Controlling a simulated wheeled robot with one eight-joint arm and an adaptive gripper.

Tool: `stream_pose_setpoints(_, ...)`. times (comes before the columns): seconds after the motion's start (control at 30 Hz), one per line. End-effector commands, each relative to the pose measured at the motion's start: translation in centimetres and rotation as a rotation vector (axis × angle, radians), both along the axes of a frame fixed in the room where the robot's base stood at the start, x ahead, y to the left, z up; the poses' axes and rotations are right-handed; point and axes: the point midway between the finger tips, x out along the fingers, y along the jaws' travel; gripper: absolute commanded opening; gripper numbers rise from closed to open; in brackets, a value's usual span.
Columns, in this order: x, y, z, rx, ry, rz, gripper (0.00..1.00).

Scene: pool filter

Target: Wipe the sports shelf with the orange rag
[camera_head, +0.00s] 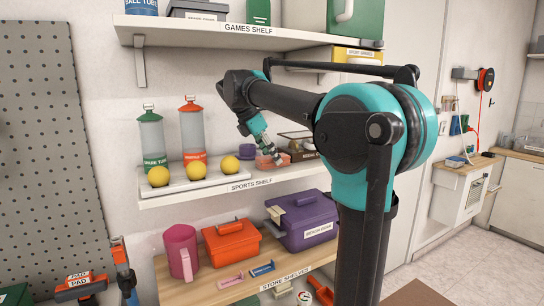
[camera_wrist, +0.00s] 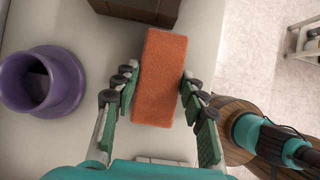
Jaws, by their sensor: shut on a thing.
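The orange rag (camera_wrist: 163,55) looks like a thick orange block in the wrist view. My gripper (camera_wrist: 156,82) is shut on it, with a green-padded finger along each side. In the head view my gripper (camera_head: 275,156) points down at the sports shelf (camera_head: 215,190), toward its right part, and the orange rag (camera_head: 264,162) shows partly behind the fingers. The rag is at or just above the shelf surface; I cannot tell whether it touches. My arm hides the shelf's right end.
A purple flanged ring (camera_wrist: 45,80) stands left of the rag, and a dark brown box (camera_wrist: 138,8) lies just beyond it. Yellow balls (camera_head: 197,170) and two tubes (camera_head: 192,130) occupy the shelf's left. The games shelf (camera_head: 200,33) overhangs above.

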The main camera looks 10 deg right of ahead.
Motion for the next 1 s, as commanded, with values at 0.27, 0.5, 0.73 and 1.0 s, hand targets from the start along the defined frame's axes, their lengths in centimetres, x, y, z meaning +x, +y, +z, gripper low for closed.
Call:
stream_pose_setpoints(0.27,-2.0,-0.5,-0.1,0.004,0.006,-0.002,0.08)
stream_pose_setpoints(0.5,-1.5,-0.4,0.0,0.004,0.006,-0.002,0.08)
stream_pose_setpoints(0.73,0.0,0.1,0.2,0.003,0.005,-0.001,0.08)
stream_pose_setpoints(1.0,-0.5,-0.1,0.1,0.002,0.005,-0.001,0.08)
